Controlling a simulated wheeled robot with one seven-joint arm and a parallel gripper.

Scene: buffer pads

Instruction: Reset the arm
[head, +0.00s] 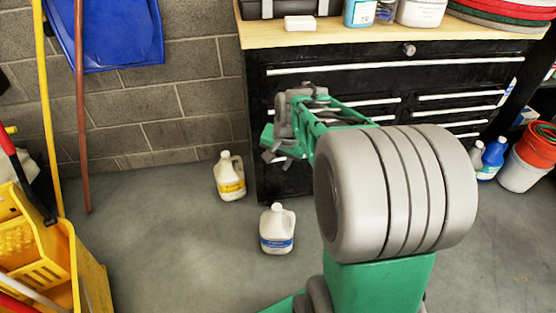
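My arm reaches forward from the lower right in the head view, in green and grey. My gripper (272,153) is at its far end, in front of the left part of the black tool cabinet (330,88). Its fingers are small, and partly covered by my own wrist, so I cannot tell whether they are open or shut. I see no object in it. A stack of round buffer pads (500,14), red, green and dark, lies on the cabinet's wooden top at the right.
Two white jugs, one with a yellow label (229,178) and one with a blue label (277,231), stand on the floor below my gripper. A yellow mop bucket (60,265) is at lower left. Bottles (420,12) and a white block (299,22) stand on the wooden top.

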